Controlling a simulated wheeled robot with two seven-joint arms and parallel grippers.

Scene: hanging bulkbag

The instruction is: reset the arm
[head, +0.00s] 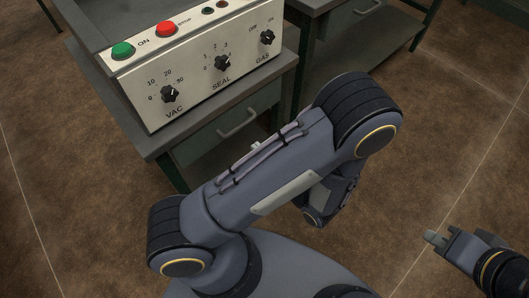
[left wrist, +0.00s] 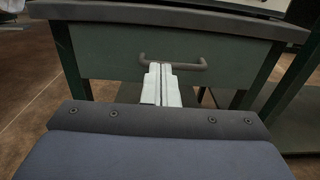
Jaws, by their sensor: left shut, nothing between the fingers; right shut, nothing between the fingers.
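My left arm crosses the middle of the head view and hides most of its own gripper. Only the pale fingertips of my left gripper (head: 256,146) show past the arm, near the drawer handle (head: 238,123). In the left wrist view the left gripper (left wrist: 161,84) is shut and empty, its pale fingers together. They point toward the handle (left wrist: 176,65) and overlap it in the picture; I cannot tell whether they touch. My right gripper (head: 434,238) is at the lower right of the head view, shut and empty, over open floor.
A control panel (head: 200,67) with a green button (head: 122,50), a red button (head: 166,29) and VAC, SEAL and GAS knobs sits on a grey bench. A green drawer (left wrist: 110,60) is under the bench top. Another bench stands behind. Brown floor (head: 70,200) is clear at left and right.

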